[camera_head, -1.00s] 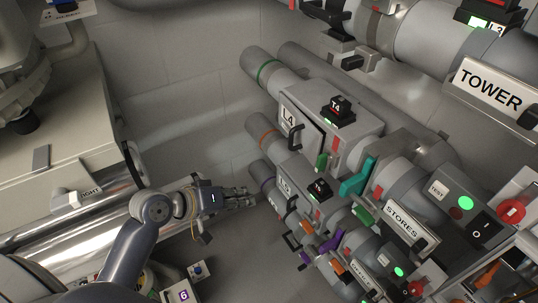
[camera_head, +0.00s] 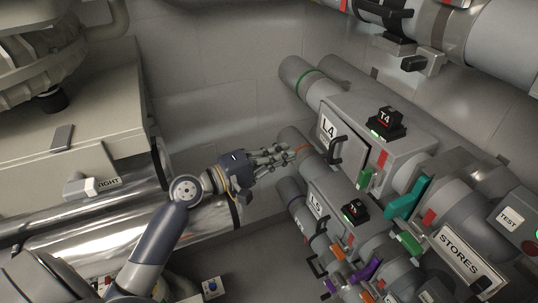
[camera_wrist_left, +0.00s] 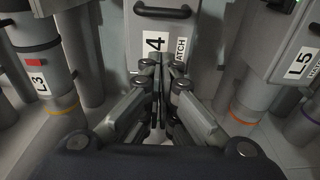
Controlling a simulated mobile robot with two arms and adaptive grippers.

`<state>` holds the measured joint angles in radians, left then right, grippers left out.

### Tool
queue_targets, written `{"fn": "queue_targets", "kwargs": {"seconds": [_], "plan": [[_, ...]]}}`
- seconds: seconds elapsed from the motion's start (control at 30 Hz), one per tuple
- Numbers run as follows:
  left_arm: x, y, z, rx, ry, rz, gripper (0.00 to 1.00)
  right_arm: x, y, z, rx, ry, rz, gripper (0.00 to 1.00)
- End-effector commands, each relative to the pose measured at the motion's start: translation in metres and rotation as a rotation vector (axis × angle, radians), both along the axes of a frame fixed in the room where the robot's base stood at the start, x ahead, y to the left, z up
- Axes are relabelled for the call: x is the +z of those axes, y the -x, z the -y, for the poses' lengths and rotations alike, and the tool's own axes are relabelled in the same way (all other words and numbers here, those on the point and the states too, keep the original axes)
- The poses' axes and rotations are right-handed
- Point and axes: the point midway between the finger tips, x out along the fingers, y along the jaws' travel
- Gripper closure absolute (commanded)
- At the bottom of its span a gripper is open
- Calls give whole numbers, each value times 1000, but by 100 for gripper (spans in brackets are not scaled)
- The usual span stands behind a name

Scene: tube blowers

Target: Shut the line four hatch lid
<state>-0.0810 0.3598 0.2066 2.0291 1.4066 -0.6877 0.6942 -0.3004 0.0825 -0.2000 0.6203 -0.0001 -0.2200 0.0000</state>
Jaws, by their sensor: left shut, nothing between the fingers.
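The line four hatch lid (camera_head: 343,136) is a grey panel with an L4 label and a black bar handle (camera_head: 336,150), on the grey line four housing (camera_head: 400,133). A dark gap shows along its right edge, so it looks ajar; how far is hard to tell. In the left wrist view the lid (camera_wrist_left: 192,22) faces me, with its handle (camera_wrist_left: 162,11) at the top and HATCH lettering. My left gripper (camera_head: 296,153) is shut and empty, just left of the lid. Its fingertips (camera_wrist_left: 161,72) point at the lid's lower part; contact is unclear.
The L5 housing (camera_head: 322,205) stands just below. A green latch (camera_head: 365,179) and a teal lever (camera_head: 408,199) lie to the right of the lid. Large pipes (camera_head: 490,35) run overhead.

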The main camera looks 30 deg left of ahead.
Motion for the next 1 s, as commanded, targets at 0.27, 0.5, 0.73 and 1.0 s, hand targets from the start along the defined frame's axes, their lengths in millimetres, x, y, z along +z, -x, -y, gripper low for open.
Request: {"fn": "queue_targets", "kwargs": {"seconds": [0.27,0.5,0.73,1.0], "plan": [[3,-36,37,-2,3,-2,100,20,0,0,0,0,-1,31],[1,-41,57,0,-1,0,100,26,0,0,0,0,-1,31],[-1,-41,59,0,-2,0,100,26,0,-1,-1,-1,0,31],[1,-44,69,-2,-1,-2,100,31,0,-4,-2,-4,0,31]]}}
